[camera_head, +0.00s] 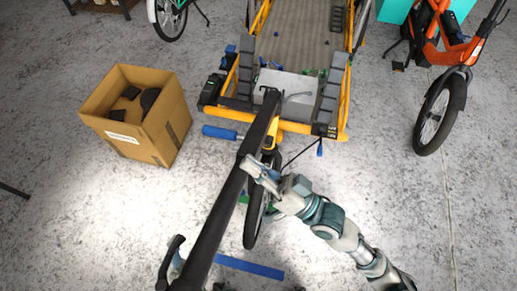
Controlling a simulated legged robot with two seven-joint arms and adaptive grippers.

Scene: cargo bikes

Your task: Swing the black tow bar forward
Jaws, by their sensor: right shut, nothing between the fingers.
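The black tow bar (226,197) is a long dark tube. It runs from the front of the yellow cargo bike (292,127) down toward the bottom edge of the view, slanting left. My right gripper (254,168) is shut and empty, with its fingertips right beside the bar's right side at mid-length. I cannot tell whether they touch it. The front wheel (256,212) is partly hidden under the bar and my right gripper. My left gripper is not in view.
An open cardboard box (150,115) with dark items stands at the left. A blue-handled tool (221,133) lies near the cargo bike's front. An orange bike (440,105) stands at the upper right. A blue strip (249,267) lies at the bottom. The floor at right is clear.

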